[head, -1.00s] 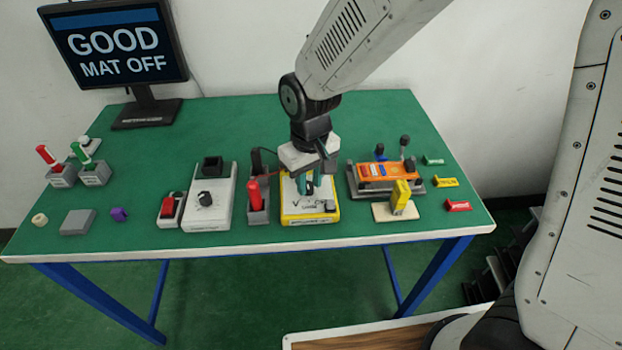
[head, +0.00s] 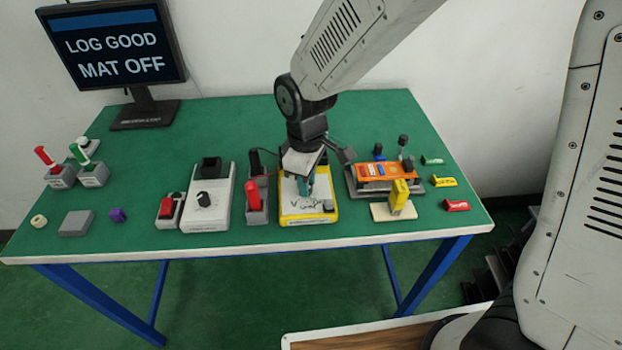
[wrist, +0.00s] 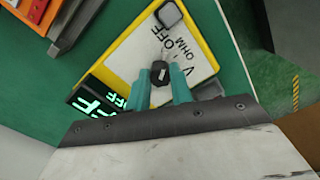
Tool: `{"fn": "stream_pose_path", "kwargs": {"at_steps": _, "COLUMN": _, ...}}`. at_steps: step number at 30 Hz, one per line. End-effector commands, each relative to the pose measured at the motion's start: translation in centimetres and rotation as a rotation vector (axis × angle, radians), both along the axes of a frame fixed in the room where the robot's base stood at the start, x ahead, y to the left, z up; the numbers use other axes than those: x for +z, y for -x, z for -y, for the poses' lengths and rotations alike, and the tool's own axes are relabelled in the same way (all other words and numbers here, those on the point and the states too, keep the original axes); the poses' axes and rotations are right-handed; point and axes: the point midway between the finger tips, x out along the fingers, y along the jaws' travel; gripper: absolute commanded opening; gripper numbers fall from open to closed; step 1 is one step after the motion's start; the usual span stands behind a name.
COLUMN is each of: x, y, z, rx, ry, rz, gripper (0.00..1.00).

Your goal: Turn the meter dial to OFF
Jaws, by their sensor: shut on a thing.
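The meter (head: 288,214) is a yellow-edged box with a white face near the middle of the table. In the wrist view its face (wrist: 204,62) carries the labels V, OFF and OHM beside the black dial (wrist: 160,73). My gripper (wrist: 161,80) points down over the meter, its teal fingers shut on the dial, one on each side. The fingers (head: 304,186) hide most of the dial in the head view. I cannot tell exactly which label its pointer faces. The meter's dark display (wrist: 92,104) is partly covered and shows green letters ending in FF.
A monitor (head: 115,58) at the back left reads "LOG GOOD MAT OFF".

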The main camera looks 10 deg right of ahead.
Motion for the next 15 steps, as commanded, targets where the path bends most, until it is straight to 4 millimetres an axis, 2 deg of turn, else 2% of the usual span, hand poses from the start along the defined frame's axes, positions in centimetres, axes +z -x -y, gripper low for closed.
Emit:
{"fn": "stream_pose_path", "kwargs": {"at_steps": 6, "x": 0.02, "y": -0.09, "z": -0.15, "rx": 0.125, "ry": -0.003, "rz": 0.004, "gripper": 0.0}}
{"fn": "stream_pose_path", "kwargs": {"at_steps": 15, "x": 0.03, "y": -0.1, "z": -0.21, "rx": 0.208, "ry": -0.004, "rz": 0.004, "gripper": 0.0}}
